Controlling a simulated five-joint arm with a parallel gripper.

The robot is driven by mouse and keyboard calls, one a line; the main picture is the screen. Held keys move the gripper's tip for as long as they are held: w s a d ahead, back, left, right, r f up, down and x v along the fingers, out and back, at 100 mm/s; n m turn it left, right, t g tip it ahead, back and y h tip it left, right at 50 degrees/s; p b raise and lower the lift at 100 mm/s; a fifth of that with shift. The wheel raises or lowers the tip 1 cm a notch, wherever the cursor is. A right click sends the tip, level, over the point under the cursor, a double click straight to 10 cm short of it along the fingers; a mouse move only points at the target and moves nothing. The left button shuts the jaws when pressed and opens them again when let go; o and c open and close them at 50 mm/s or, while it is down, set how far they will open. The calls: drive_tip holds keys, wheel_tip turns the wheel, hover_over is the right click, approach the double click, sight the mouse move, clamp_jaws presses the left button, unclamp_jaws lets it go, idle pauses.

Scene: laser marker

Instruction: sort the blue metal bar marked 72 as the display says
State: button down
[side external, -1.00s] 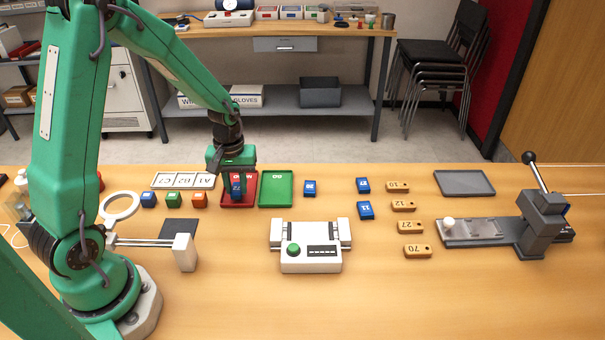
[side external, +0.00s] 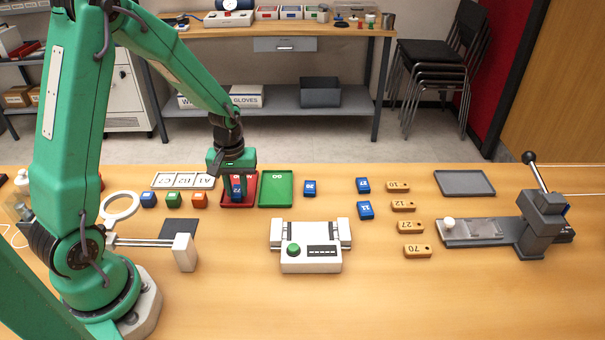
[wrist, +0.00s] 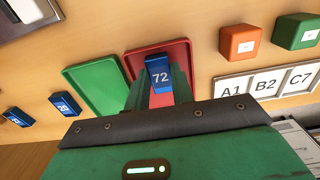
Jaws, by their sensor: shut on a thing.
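The blue metal bar marked 72 (wrist: 159,76) is held in my gripper (side external: 237,192), which is shut on it. In the side view the bar (side external: 237,188) is low over the red tray (side external: 239,202), at the back left of the table. In the wrist view the bar covers part of the red tray (wrist: 180,50). I cannot tell whether the bar touches the tray floor. The green tray (side external: 275,188) is just to the right and empty. A white device with a green button and a dark display (side external: 322,251) stands in the middle; its display is unreadable.
Blue bars (side external: 310,188) and tan tags (side external: 403,206) lie to the right. A grey tray (side external: 464,183) and a lever press (side external: 541,225) are at far right. Small cubes (side external: 173,200) and a label card (side external: 184,181) are left of the red tray. The front table is clear.

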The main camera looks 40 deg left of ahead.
drive_tip(key=shift+f, duration=0.4)
idle(1.1)
drive_tip(key=c, duration=1.1)
unclamp_jaws()
drive_tip(key=shift+r, duration=0.2)
drive_tip(key=shift+r, duration=3.75)
